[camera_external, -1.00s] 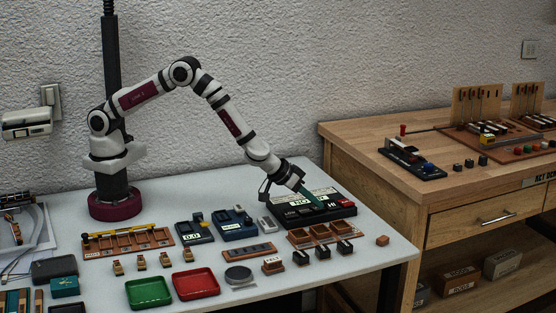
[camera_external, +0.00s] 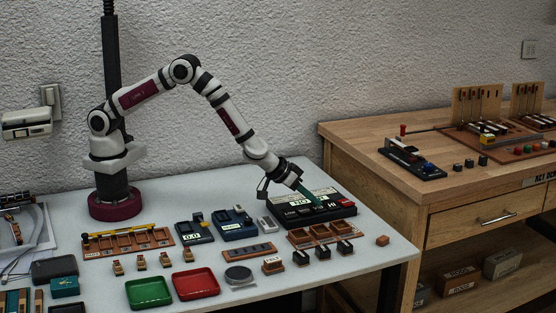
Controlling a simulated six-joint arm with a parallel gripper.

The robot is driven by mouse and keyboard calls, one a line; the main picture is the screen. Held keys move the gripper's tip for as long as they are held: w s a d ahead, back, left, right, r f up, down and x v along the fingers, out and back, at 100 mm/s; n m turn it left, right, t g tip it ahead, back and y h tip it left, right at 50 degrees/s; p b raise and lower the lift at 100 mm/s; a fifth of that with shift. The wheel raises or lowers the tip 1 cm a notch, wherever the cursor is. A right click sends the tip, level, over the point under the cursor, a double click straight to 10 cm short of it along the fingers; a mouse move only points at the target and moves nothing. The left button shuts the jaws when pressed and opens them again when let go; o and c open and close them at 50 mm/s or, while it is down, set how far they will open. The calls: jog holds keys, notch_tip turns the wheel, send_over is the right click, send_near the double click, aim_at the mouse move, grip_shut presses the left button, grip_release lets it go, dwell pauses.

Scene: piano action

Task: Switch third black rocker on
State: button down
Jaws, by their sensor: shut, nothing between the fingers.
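A black switch panel (camera_external: 345,211) lies at the back right of the white table, with white labels along it and a red patch toward its right end. The black rockers are too small to tell apart or to read as on or off. My gripper (camera_external: 317,204) points down and to the right with its teal fingers shut and empty. Its tips are over the middle of the panel, at or just above its surface. I cannot tell whether they touch a rocker. The gripper hides part of the panel's labels and top.
A wooden tray with compartments (camera_external: 312,233) and several small black-topped blocks stand in front of the panel. Blue devices (camera_external: 237,227) stand to its left. A green tray (camera_external: 148,292) and a red tray (camera_external: 196,284) lie at the front. A wooden bench (camera_external: 400,179) stands to the right.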

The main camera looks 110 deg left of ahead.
jog(key=r, duration=0.4)
jog(key=shift+w+d, duration=0.2)
jog(key=shift+w, duration=0.05)
jog(key=w+d+v, duration=0.1)
jog(key=v, duration=0.9)
jog(key=shift+w+d, duration=0.15)
jog(key=shift+w, duration=0.05)
